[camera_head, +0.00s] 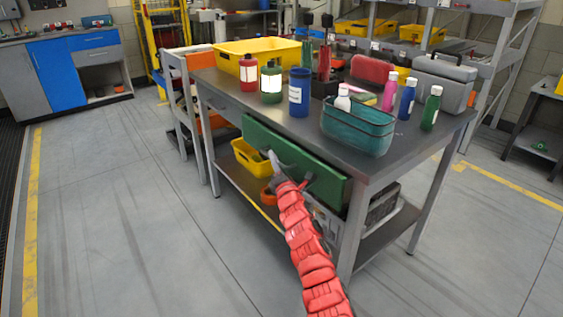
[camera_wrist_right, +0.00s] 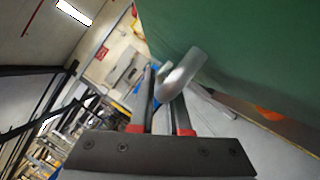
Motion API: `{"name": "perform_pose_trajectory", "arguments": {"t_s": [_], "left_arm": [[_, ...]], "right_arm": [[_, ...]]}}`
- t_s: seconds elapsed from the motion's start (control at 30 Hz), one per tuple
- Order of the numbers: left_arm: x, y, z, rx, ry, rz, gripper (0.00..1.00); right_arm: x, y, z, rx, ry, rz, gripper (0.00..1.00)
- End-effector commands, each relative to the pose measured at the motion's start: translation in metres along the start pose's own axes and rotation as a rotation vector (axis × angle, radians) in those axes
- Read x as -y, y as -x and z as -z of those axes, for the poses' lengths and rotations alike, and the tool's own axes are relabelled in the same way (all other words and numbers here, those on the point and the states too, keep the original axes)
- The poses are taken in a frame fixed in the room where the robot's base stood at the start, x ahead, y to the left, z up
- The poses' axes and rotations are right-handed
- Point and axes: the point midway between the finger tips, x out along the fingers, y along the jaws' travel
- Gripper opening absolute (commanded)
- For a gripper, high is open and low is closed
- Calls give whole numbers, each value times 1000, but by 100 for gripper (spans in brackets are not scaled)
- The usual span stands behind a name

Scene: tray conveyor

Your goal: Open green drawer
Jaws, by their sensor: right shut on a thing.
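The green drawer (camera_head: 322,171) is under the front edge of the metal workbench; I cannot tell whether its front is flush or slightly out. My right gripper (camera_head: 274,161) is at the drawer front, at the end of my red-sleeved arm. In the right wrist view my right gripper (camera_wrist_right: 168,100) is shut on the pale drawer handle (camera_wrist_right: 182,72), which lies between its fingers. The green drawer front (camera_wrist_right: 235,45) fills the upper right there. In the head view the gripper and arm hide part of the handle. My left gripper is not in view.
The workbench top (camera_head: 232,92) holds bottles, a yellow bin (camera_head: 257,52), a teal basket (camera_head: 357,130) and a grey toolbox (camera_head: 443,80). A yellow bin (camera_head: 250,160) is on the lower shelf beneath the drawer. The floor in front and left is clear.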

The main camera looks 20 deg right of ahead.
Motion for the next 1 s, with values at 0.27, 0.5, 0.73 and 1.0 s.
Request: {"name": "perform_pose_trajectory", "arguments": {"t_s": [0.27, 0.5, 0.73, 1.0], "left_arm": [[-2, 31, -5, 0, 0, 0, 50], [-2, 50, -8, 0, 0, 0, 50], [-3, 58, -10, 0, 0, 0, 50], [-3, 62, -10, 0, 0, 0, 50]], "right_arm": [[-25, 19, 45, -5, 0, -5, 0], [-58, 38, 91, -5, -2, -4, 0], [-86, 53, 126, -6, -2, -3, 0], [-99, 60, 140, -2, -2, -2, 0]]}}
